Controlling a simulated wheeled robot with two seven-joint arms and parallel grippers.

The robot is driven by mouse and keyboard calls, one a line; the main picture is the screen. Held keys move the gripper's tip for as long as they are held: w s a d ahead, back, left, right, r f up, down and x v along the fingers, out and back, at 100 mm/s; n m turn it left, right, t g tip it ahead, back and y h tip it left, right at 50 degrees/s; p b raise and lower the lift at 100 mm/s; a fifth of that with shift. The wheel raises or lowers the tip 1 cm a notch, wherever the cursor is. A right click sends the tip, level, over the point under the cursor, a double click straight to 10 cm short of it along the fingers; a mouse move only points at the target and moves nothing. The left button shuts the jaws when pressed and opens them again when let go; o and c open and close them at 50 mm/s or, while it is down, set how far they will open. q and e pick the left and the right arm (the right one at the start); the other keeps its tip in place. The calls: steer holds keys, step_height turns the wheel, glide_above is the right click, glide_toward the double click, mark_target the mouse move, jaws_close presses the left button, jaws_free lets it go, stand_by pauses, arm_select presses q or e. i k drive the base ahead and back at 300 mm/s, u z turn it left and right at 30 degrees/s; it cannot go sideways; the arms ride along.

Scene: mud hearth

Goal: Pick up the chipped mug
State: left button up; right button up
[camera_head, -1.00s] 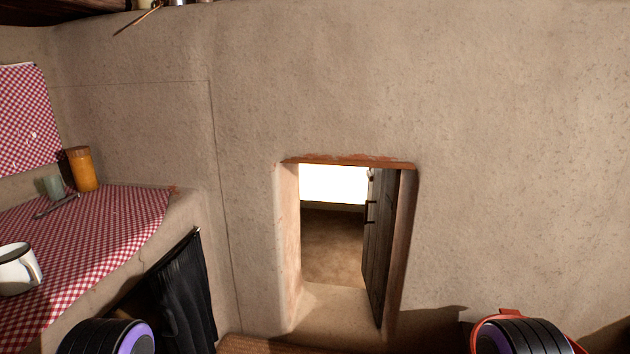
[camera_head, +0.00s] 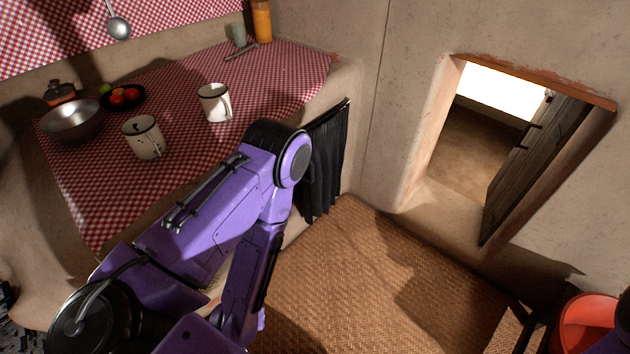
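Two white enamel mugs with dark rims stand upright on the red checked cloth. The nearer mug (camera_head: 145,138) has a dark mark at its rim that looks like a chip. The other mug (camera_head: 214,103) stands behind it to the right, its handle on its right side; I see no clear chip on it. My purple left arm rises in front of the counter, its elbow right of and below the mugs. My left gripper is not in view. Only a sliver of my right arm shows at the right edge, with no gripper.
The checked counter (camera_head: 88,203) also holds a metal bowl (camera_head: 70,122), a dark dish (camera_head: 136,92) of tomatoes, a green cup (camera_head: 238,36) and an orange jar (camera_head: 262,22). A dark curtain (camera_head: 325,160) hangs below. A red bucket (camera_head: 588,322) stands right on the woven floor mat (camera_head: 370,290).

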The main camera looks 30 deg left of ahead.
mark_target(143, 133)
steer(key=u, duration=2.1)
steer(key=k, duration=0.5)
steer(key=u, duration=1.35)
steer(key=i, duration=1.25)
steer(key=z, duration=2.5)
